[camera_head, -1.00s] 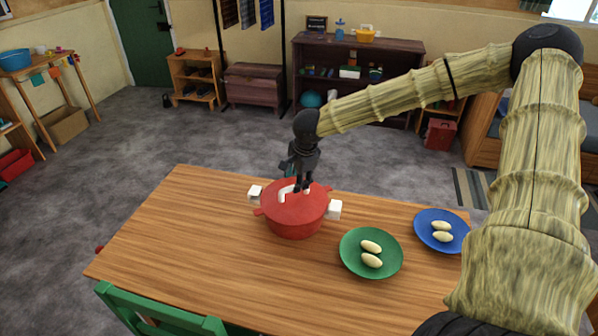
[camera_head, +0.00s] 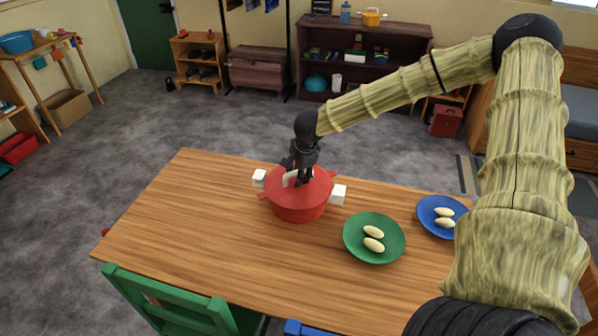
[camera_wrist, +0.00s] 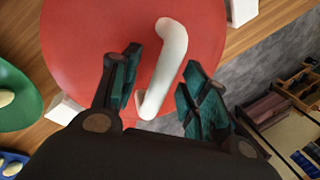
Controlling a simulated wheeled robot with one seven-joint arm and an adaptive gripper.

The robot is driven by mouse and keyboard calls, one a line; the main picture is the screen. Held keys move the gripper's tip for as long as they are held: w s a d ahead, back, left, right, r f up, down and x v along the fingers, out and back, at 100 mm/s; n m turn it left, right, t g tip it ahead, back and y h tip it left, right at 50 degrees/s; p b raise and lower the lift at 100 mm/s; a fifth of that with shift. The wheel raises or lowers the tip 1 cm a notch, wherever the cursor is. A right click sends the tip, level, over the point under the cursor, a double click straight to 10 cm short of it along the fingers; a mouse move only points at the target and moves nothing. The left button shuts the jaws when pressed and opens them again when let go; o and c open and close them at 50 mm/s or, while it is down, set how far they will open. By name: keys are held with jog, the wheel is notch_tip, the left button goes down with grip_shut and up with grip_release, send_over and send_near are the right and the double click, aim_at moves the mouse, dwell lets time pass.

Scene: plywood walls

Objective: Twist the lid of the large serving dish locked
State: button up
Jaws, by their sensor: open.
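The large serving dish (camera_head: 297,208) is a round red pot on the wooden table. Its red lid (camera_head: 318,181) sits on top and also fills much of the wrist view (camera_wrist: 85,40). A white handle (camera_wrist: 168,65) stands on the lid. White blocks (camera_head: 259,178) (camera_head: 339,194) show at the dish's left and right sides. My gripper (camera_head: 300,180) is over the lid at the handle. In the wrist view my gripper (camera_wrist: 160,80) is open, with one finger on each side of the handle and visible gaps. My gripper hides part of the handle in the head view.
A green plate (camera_head: 359,247) and a blue plate (camera_head: 432,205), each with two pale oval items, stand right of the dish. The table's left side (camera_head: 180,220) is clear. A green chair (camera_head: 165,300) stands at the front edge.

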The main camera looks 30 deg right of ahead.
grip_shut()
jog(key=shift+m+h, duration=0.4)
jog(key=shift+m, duration=1)
jog(key=shift+m, duration=0.7)
jog(key=shift+m+g+h, duration=0.3)
jog(key=shift+m+h, duration=0.1)
jog(key=shift+m, duration=0.3)
jog(key=shift+m+g+h+p, duration=0.3)
jog(key=shift+m+p, duration=0.05)
jog(key=shift+m, duration=1.15)
